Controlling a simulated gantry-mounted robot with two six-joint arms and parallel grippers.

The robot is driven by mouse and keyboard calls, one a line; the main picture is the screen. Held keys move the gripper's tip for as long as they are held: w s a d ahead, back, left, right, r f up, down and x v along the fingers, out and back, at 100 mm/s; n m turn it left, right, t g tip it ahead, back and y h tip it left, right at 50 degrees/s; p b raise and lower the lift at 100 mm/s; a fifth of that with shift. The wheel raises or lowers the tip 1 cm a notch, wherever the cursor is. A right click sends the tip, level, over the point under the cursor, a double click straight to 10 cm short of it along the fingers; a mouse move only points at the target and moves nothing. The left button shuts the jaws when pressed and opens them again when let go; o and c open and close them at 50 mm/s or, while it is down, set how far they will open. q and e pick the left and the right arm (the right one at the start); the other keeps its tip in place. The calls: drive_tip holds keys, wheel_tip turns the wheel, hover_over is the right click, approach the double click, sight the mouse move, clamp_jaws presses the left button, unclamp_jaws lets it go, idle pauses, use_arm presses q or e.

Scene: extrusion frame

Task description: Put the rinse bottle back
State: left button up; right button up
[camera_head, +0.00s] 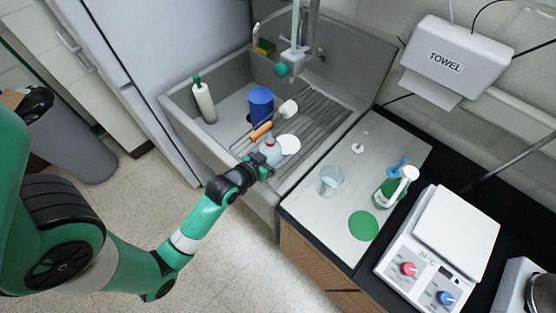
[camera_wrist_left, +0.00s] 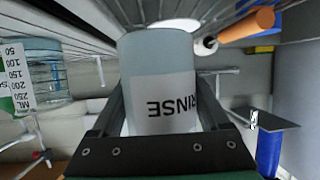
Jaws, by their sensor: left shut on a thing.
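The rinse bottle (camera_wrist_left: 160,80), pale and translucent with a "RINSE" label that reads upside down, fills the middle of the left wrist view. My left gripper (camera_head: 262,163) is shut on it, with one dark finger on each side. In the head view the bottle (camera_head: 271,149) shows as a small whitish body with a reddish part, just beyond the fingers, over the sink's near right edge. The gripper hides part of it, and I cannot tell whether it touches anything below. My right gripper is not in view.
The sink (camera_head: 225,135) holds a blue cup (camera_head: 261,102), an orange-handled tool (camera_head: 261,131) and a white bottle (camera_head: 204,104). The counter right of it holds a beaker (camera_head: 331,180), a green-labelled bottle (camera_head: 390,190), a flat green disc (camera_head: 363,225) and a white stirrer (camera_head: 455,235).

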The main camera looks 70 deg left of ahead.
use_arm(q)
drive_tip(key=shift+w+a+f, duration=0.15)
drive_tip(key=shift+w+f, duration=0.05)
wheel_tip(320, 180, down, 3)
drive_tip(key=shift+w+a+r+b, duration=0.1)
drive_tip(key=shift+w+a+b, duration=0.05)
drive_tip(key=shift+b, duration=0.4)
drive_tip(key=shift+f, duration=0.35)
drive_tip(key=shift+f, duration=0.15)
drive_tip(key=o, duration=1.5)
